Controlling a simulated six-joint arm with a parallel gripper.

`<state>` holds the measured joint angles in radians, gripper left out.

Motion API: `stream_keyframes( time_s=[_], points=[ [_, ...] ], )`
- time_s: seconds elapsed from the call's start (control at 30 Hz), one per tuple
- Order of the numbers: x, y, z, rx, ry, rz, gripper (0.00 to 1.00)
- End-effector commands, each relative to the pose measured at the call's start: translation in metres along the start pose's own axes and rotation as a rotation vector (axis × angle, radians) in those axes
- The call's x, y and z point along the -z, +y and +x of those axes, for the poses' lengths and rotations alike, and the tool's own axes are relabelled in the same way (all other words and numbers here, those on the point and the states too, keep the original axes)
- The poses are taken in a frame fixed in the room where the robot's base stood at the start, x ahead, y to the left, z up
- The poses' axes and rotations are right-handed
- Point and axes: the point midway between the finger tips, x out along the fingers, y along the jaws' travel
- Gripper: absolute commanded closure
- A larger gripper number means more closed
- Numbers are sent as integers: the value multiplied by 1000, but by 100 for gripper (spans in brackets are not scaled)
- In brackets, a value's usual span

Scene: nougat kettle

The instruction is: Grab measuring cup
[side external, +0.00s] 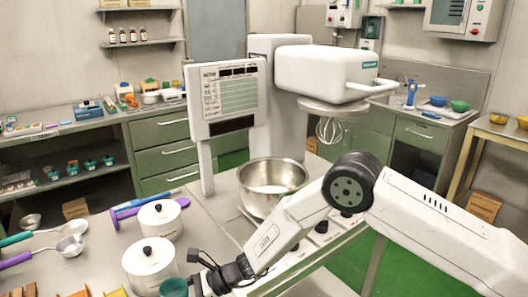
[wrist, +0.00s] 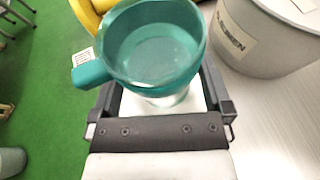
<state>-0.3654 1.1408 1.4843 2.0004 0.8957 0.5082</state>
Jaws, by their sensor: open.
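A teal measuring cup (wrist: 150,45) with a clear lower part fills the upper middle of the wrist view. Its handle (wrist: 90,76) points left and has a small white label beside it. My gripper (wrist: 160,92) is open, with one dark finger on each side of the cup's lower part. I cannot tell whether the fingers touch it. In the side external view the teal cup (side external: 174,288) shows only in part at the bottom edge, next to my gripper (side external: 192,286), which is also partly cut off.
A labelled grey-white container (wrist: 262,42) stands close on the right in the wrist view. White lidded pots (side external: 148,262) stand behind the cup in the side view. A steel bowl (side external: 272,206) sits under the mixer (side external: 322,72). Ladles (side external: 68,246) lie at left.

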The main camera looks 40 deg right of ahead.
Motion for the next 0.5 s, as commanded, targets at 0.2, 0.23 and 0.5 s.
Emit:
stream_keyframes(
  time_s=[0.2, 0.23, 0.5],
  points=[
    [0, 0, 12, 0, 0, -1, 0],
    [0, 0, 12, 0, 0, -1, 0],
    [0, 0, 12, 0, 0, -1, 0]
  ],
)
